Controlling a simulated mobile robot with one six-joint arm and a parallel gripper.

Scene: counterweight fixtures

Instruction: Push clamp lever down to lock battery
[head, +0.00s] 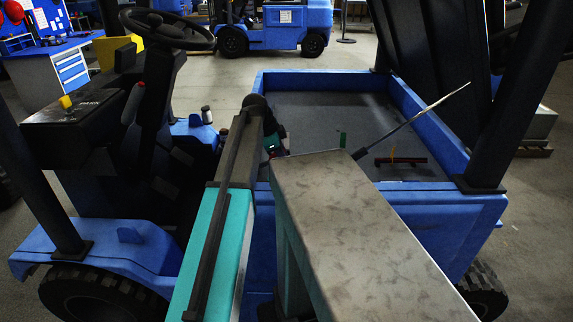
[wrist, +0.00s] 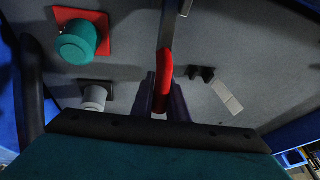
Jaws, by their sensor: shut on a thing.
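In the wrist view, my gripper (wrist: 162,90) is shut on a red lever handle (wrist: 166,62), with one dark finger on each side of it. A grey metal bar (wrist: 168,22) runs from the handle to the top edge of the picture. I take this to be the clamp lever; its pivot is out of view. In the head view my own arm hides the gripper and the handle. No battery can be picked out for certain; the grey surface (wrist: 235,55) behind the handle may be its top or the compartment floor.
A teal round cap on a red plate (wrist: 103,22) and a grey cylinder (wrist: 95,97) stand near the handle. A black clip (wrist: 201,74) is at its right. The blue-walled bay (head: 425,118) holds a dark red bar (head: 400,161) and is crossed by a slanting rod (head: 415,116).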

